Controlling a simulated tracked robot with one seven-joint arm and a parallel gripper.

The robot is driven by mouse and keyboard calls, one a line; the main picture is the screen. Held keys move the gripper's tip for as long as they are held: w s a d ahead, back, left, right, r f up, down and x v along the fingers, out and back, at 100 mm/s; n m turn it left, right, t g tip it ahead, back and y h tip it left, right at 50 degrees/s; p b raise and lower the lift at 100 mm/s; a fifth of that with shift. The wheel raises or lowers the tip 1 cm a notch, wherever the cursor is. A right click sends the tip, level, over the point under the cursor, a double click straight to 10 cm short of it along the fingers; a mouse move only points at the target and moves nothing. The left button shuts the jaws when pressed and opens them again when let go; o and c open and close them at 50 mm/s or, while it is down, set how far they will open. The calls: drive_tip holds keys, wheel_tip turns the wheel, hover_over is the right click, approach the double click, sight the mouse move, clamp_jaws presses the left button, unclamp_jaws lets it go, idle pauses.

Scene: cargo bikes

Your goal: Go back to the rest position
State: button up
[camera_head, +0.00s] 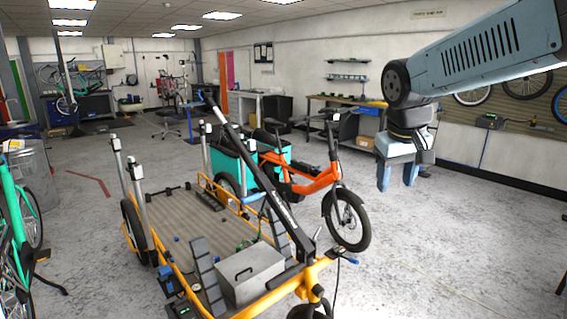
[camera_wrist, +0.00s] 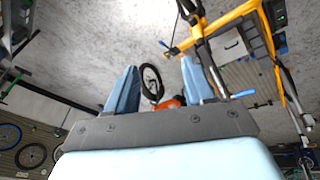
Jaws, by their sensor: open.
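My gripper (camera_head: 397,176) hangs at the right in the head view, fingers pointing down, high above the floor. Its two blue fingers stand apart and hold nothing. In the wrist view my gripper (camera_wrist: 158,88) also shows open, with the floor and an orange bike's wheel (camera_wrist: 151,82) far off between the fingers. The orange cargo bike (camera_head: 318,182) with teal boxes stands left of my gripper in the head view, apart from it.
A yellow-framed cargo trike with a grey flatbed (camera_head: 170,215) fills the front middle. A silver box (camera_head: 250,275) sits on it. Green bikes (camera_head: 18,235) stand at the left edge. A workbench (camera_head: 345,105) lines the back wall. The floor at right (camera_head: 460,250) is clear.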

drive_tip(key=s+f+m+t+y, duration=0.1)
drive_tip(key=s+t, duration=0.1)
drive_tip(key=s, duration=1)
drive_tip(key=shift+s+f+m, duration=0.2)
drive_tip(key=shift+f+m, duration=0.1)
drive_tip(key=shift+s+f, duration=0.2)
drive_tip(key=shift+s, duration=0.15)
drive_tip(key=shift+c, duration=1)
drive_tip(key=shift+a, duration=0.1)
